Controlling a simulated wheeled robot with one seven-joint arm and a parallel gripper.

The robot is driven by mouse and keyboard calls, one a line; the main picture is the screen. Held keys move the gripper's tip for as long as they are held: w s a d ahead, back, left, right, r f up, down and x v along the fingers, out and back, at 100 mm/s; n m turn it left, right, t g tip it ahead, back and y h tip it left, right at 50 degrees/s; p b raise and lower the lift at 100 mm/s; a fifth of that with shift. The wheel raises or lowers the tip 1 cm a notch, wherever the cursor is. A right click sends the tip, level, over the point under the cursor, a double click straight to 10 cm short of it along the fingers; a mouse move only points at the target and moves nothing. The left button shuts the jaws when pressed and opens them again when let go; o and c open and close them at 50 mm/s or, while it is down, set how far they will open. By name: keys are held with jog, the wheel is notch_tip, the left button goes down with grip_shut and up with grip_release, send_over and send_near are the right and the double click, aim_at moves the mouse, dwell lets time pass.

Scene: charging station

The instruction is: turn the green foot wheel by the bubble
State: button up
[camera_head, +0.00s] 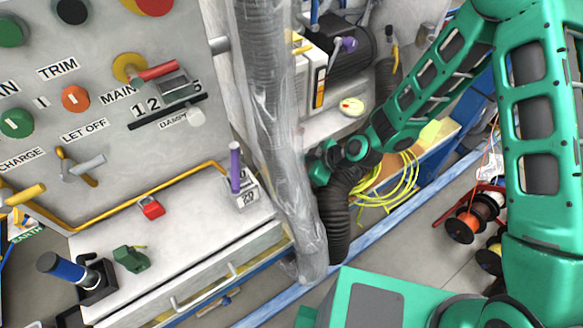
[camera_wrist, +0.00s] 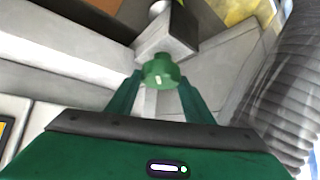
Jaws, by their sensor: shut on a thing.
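The green foot wheel (camera_wrist: 158,71) shows in the wrist view with a pale mark on its near side. My gripper (camera_wrist: 161,81) has one green finger on each side of it and is shut on it. A metal block stands just beyond the wheel. In the head view my gripper (camera_head: 318,166) is at the right edge of the wrapped duct, low beside the machine shelf, and its fingertips and the wheel are hidden there. The round yellow-green bubble level (camera_head: 352,107) lies on the pale shelf above my gripper. Its bubble is too small to read.
A plastic-wrapped duct (camera_head: 275,130) stands close left of my gripper. A dark ribbed hose (camera_head: 341,205) hangs just below it. A coil of yellow cable (camera_head: 390,190) lies to the right. A grey ribbed hose (camera_wrist: 285,95) runs close on the right in the wrist view.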

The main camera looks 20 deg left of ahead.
jog(key=o, duration=1)
jog(key=shift+w, duration=0.2)
jog(key=shift+o, duration=0.2)
jog(key=shift+s, duration=0.1)
jog(key=v, duration=1)
jog(key=shift+d+r, duration=0.25)
jog(key=shift+r, duration=0.05)
